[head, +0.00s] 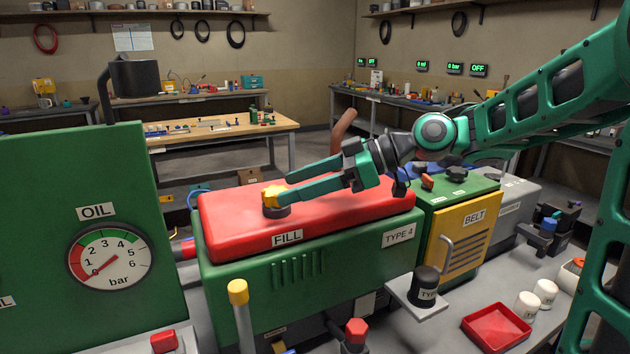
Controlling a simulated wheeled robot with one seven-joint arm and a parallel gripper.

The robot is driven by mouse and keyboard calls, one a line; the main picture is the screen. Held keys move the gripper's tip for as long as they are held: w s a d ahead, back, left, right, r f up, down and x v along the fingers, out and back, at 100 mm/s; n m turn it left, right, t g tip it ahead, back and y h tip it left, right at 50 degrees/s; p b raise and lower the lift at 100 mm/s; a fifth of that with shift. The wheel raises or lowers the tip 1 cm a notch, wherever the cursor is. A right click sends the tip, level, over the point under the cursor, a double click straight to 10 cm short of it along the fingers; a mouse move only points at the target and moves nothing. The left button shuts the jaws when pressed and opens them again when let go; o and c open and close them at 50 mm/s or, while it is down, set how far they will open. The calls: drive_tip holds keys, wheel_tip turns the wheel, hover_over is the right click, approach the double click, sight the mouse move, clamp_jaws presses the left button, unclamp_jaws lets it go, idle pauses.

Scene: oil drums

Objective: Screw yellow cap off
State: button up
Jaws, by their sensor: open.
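The yellow cap (274,195) sits on a dark round neck (277,211) on the red top of the machine labelled FILL and TYPE 4 (330,222). My gripper (279,192) reaches in from the right with its two green fingers pointing left. The fingers are open, and their tips are beside the cap at its right. I cannot tell whether either finger touches the cap.
A green panel with an oil gauge (109,258) stands at the left. A yellow-topped post (238,291) rises in front of the machine.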

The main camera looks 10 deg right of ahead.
sight(262, 211)
drive_tip(key=x, duration=0.8)
drive_tip(key=shift+d, duration=0.1)
drive_tip(key=c, duration=1.1)
